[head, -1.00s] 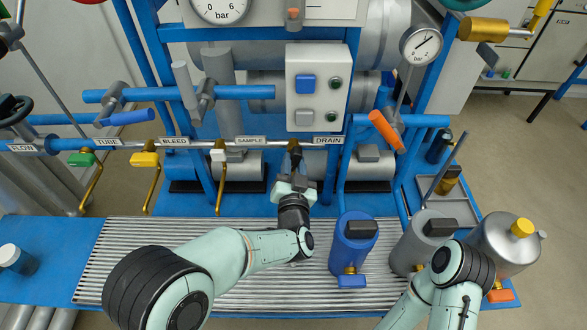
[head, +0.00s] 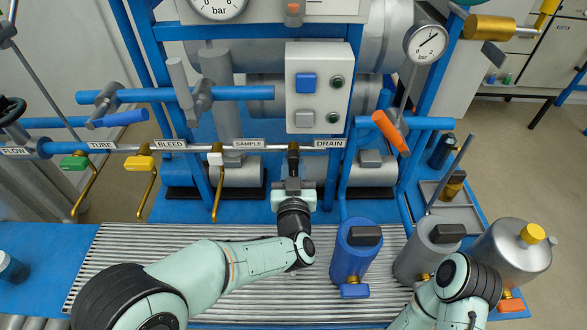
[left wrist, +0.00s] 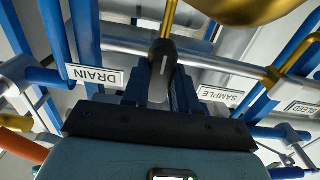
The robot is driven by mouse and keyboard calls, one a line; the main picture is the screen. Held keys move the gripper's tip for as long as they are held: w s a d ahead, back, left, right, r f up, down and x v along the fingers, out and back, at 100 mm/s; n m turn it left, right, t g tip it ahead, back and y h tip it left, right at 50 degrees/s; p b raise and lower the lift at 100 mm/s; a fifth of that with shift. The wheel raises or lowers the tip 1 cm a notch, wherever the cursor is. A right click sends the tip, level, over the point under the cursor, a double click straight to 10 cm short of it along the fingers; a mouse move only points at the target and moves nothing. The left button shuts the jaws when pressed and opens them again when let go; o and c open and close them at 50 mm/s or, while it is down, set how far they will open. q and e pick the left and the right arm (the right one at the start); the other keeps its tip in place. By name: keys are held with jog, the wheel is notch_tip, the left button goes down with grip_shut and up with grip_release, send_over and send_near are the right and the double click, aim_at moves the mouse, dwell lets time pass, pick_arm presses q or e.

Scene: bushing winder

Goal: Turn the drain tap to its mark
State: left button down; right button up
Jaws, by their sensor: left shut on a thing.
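The drain tap (head: 293,149) sits on the horizontal pipe, just left of the DRAIN label (head: 328,143). In the left wrist view its dark grey lever (left wrist: 161,72) with a pale line on it lies between my left gripper's fingers. My left gripper (head: 293,174) is shut on this lever from the front and hides part of it in the head view. The DRAIN label also shows in the left wrist view (left wrist: 95,75). My right arm shows at the lower right of the head view, but its gripper is not visible.
Left along the pipe are a white sample tap (head: 215,159), a yellow bleed tap (head: 140,163) and a green tap (head: 74,163). A switch box (head: 319,100) is above. A blue canister (head: 352,255) stands right of my left forearm on the slatted shelf (head: 110,260).

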pick_arm(q)
jog(key=shift+r, duration=0.15)
jog(key=c, duration=0.9)
grip_release()
jog(key=shift+w, duration=0.1)
jog(key=s+p, duration=0.1)
jog(key=s, duration=1.2)
jog(key=shift+s, duration=0.25)
pick_arm(e)
jog(key=shift+s+a+r, duration=0.3)
jog(key=shift+s+r, duration=0.2)
jog(key=shift+s, duration=0.15)
